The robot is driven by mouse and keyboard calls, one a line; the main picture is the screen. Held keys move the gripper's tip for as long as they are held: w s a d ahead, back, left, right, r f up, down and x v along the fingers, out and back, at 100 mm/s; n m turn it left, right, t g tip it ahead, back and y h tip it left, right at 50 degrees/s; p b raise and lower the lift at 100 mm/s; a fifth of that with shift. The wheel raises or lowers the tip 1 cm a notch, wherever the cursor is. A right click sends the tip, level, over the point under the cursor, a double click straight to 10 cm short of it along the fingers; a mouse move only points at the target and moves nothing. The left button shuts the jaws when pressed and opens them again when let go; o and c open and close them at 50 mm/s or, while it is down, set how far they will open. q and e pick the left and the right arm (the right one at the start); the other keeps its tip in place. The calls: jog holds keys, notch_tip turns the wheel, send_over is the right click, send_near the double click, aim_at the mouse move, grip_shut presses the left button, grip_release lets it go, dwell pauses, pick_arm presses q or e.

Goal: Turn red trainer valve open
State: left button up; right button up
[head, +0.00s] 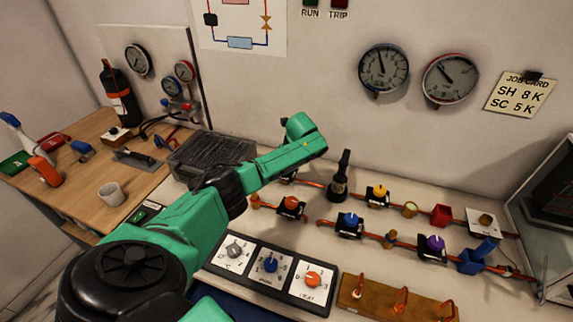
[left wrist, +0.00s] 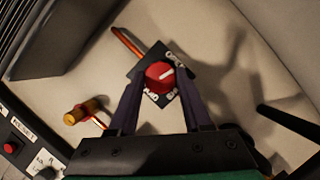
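The red trainer valve shows in the left wrist view as a red knob (left wrist: 158,77) with a white pointer mark, on a dark square plate with white lettering. The pointer aims right and slightly up in that view; the lettering is too small to read surely. My left gripper (left wrist: 161,72) is above the valve, its two dark fingers apart, one on each side of the knob. I see no clear contact. In the head view my left arm (head: 285,160) hides the knob and the fingers. My right gripper is in neither view.
Nearby on the bench stand an orange-knobbed valve (head: 291,203), a blue one (head: 350,219), a yellow one (head: 379,191), a purple one (head: 435,242) and a dark bottle (head: 339,178). Copper pipes run between them. A panel with three dials (head: 270,264) lies in front.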

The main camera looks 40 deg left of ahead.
pick_arm(q)
grip_shut()
jog(key=shift+w+f+n+g+b, duration=0.15)
jog(key=shift+f+n+g+b, duration=0.15)
jog(key=shift+n+b, duration=0.65)
jog(key=shift+r+n, duration=0.1)
jog(key=shift+n, duration=0.35)
jog(key=shift+r+y, duration=0.15)
jog(key=shift+y, duration=0.15)
jog(key=o, duration=1.1)
grip_release()
jog(key=shift+d+r, duration=0.1)
jog(key=shift+r, duration=0.05)
